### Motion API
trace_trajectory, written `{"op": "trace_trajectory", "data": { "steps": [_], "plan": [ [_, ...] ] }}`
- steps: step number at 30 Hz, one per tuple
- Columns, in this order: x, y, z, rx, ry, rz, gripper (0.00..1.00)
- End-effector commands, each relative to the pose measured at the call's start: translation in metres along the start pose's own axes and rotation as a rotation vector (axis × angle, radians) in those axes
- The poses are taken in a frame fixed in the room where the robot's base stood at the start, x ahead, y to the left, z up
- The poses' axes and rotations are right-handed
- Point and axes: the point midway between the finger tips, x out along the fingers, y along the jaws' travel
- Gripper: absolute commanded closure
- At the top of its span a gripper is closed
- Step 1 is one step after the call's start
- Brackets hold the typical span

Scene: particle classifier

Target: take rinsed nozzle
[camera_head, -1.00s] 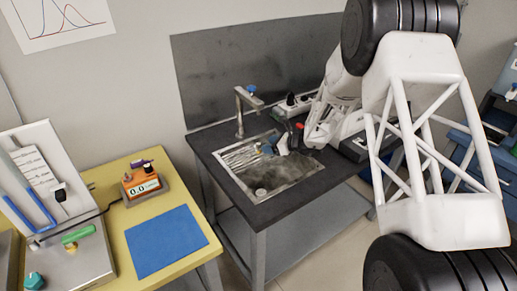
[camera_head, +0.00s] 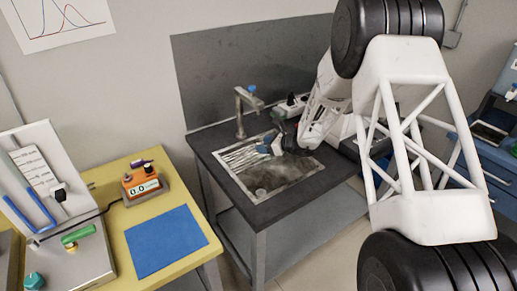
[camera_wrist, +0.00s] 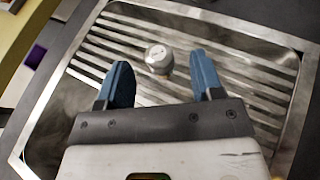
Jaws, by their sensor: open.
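A small round grey metal nozzle (camera_wrist: 159,58) sits on the ribbed drainboard of the metal sink (camera_wrist: 268,42). My gripper (camera_wrist: 158,85) is open, with its two blue fingers apart and nothing held. In the wrist view the nozzle shows between the fingers, slightly beyond their tips; I cannot tell the exact height gap. In the head view my gripper (camera_head: 271,145) is over the back part of the sink (camera_head: 238,184), below the tap's level. The nozzle cannot be made out there.
A metal tap (camera_head: 241,112) with a blue knob stands behind the sink. A yellow table (camera_head: 180,263) at left holds a blue mat (camera_head: 165,241), an orange meter (camera_head: 142,185) and a metal stand (camera_head: 80,262). The sink's front basin is clear.

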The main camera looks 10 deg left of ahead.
Motion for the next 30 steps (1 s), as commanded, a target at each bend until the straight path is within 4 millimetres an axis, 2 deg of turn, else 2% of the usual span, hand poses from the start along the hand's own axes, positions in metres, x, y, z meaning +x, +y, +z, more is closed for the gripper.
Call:
{"op": "trace_trajectory", "data": {
  "steps": [5,16,30],
  "plan": [
    [0.010,0.001,-0.001,0.001,0.001,0.001,0.39],
    [0.047,0.001,-0.001,0.000,0.000,0.001,0.39],
    [0.052,0.001,-0.001,0.000,0.000,0.000,0.39]
  ]
}}
